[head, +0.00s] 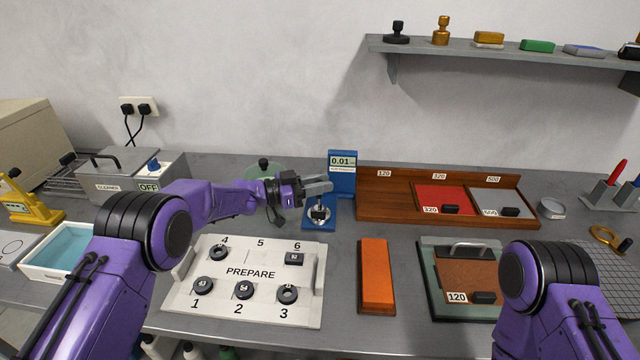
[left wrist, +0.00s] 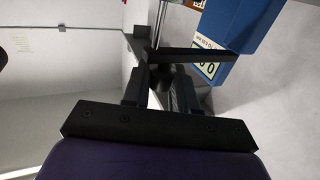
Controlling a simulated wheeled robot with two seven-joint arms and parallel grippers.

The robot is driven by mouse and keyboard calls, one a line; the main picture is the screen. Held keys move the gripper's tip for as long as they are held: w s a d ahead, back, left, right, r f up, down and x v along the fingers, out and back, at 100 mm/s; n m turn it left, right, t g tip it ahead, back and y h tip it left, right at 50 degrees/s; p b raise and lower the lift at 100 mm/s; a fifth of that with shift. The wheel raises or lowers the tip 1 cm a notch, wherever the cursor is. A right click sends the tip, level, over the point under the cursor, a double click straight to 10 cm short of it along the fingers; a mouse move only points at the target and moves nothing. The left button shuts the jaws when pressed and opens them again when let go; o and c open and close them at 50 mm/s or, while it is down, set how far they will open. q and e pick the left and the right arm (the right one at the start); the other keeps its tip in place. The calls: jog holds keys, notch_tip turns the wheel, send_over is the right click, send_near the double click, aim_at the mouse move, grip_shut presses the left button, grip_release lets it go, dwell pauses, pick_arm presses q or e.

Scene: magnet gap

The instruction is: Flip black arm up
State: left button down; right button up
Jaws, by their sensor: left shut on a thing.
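A blue gauge (head: 342,172) stands at the back middle of the bench, with a display reading 0.01. It also shows in the left wrist view (left wrist: 238,22). My left gripper (head: 322,185) is in front of the gauge's lower part, above its blue base (head: 318,226). In the left wrist view its fingers (left wrist: 161,88) are closed around a dark piece of the black arm (left wrist: 190,56), which runs across beyond the fingertips toward the gauge. The grip itself is partly hidden in shadow. My right gripper is out of view.
A white PREPARE tray (head: 250,255) with several numbered dark pieces lies in front. An orange block (head: 376,275) and a green-framed board (head: 430,290) lie to its right. A wooden rack (head: 390,208) stands right of the gauge. A grey cleaner box (head: 125,180) is at left.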

pick_arm(q)
jog(key=shift+r, duration=0.15)
jog(key=shift+w+r+n+p, duration=0.15)
jog(key=shift+r+n+p, duration=0.25)
jog(key=shift+n, duration=0.1)
jog(key=shift+w+r+n+y, duration=0.3)
jog(key=shift+r+n+y, duration=0.1)
jog(key=shift+n, duration=0.2)
jog(key=shift+w+r+b, duration=0.45)
jog(key=shift+w+r, duration=0.1)
jog(key=shift+r, duration=0.2)
jog(key=shift+w+r+b, duration=0.3)
jog(key=shift+w+r, duration=0.15)
jog(key=shift+w, duration=0.1)
